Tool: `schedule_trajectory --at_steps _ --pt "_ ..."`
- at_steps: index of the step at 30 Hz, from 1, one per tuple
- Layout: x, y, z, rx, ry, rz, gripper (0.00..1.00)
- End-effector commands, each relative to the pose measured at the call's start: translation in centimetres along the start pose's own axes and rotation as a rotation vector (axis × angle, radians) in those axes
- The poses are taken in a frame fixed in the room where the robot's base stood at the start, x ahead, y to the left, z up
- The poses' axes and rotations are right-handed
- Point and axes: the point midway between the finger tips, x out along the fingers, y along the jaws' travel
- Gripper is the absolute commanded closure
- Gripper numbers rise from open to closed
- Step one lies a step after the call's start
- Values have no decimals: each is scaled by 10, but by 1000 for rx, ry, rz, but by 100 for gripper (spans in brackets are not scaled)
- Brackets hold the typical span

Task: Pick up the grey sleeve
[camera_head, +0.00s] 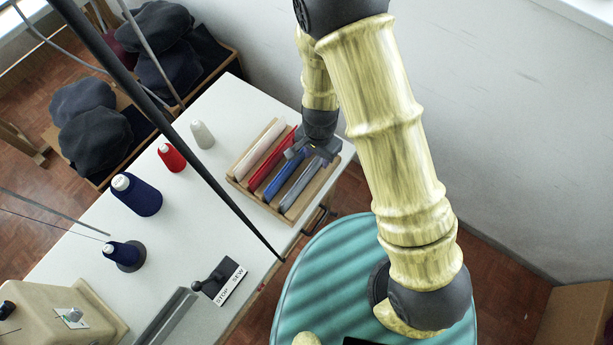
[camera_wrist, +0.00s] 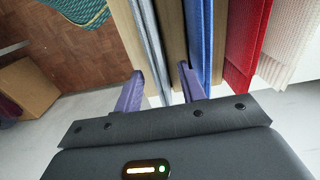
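The grey sleeve (camera_head: 302,190) lies in the rightmost slot of a wooden rack (camera_head: 236,180) on the white table. In the wrist view the grey sleeve (camera_wrist: 149,45) is a narrow strip running up from between my fingers. My gripper (camera_head: 312,150) is over the far end of the rack. In the wrist view my gripper (camera_wrist: 159,88) is open, with purple fingers on either side of the grey sleeve's end. I cannot tell whether either finger touches.
Beside it lie the blue sleeve, a red sleeve (camera_head: 268,165) and a white sleeve (camera_head: 260,147). Thread cones, such as a red one (camera_head: 171,158), stand left on the table (camera_head: 215,110). A wall (camera_head: 480,120) is behind my arm.

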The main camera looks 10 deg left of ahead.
Motion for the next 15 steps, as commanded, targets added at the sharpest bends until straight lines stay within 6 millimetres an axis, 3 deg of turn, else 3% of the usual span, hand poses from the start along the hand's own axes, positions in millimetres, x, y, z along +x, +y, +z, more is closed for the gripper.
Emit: schedule_trajectory --at_steps 5,15 --pt "18 1 0 0 -1 1 60" --pt "19 0 0 -1 0 0 60"
